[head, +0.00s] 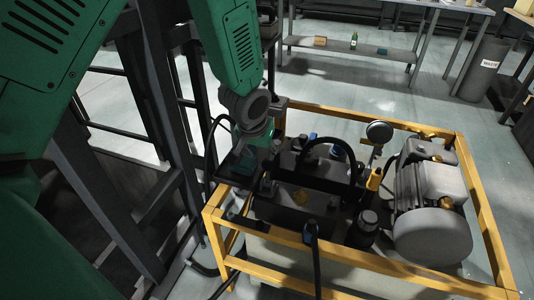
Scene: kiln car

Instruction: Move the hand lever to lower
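A hydraulic power unit sits in a yellow frame (335,258). On it are a dark valve block (297,207) with black hoses and a yellow-handled part (374,180) standing upright near the motor. I cannot tell which part is the hand lever; it may be hidden by my gripper. My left gripper (243,165) comes down from above at the left end of the unit, beside the valve block. Its fingers are dark against dark parts, so I cannot tell whether they are open, shut or touching anything. My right gripper is not in view.
A grey motor (430,210) fills the unit's right side, with a round gauge (379,132) behind the valve block. Dark steel framework (160,130) stands close at left. A shelf (345,47) and a dark bin (484,68) stand at the back. The floor behind the unit is clear.

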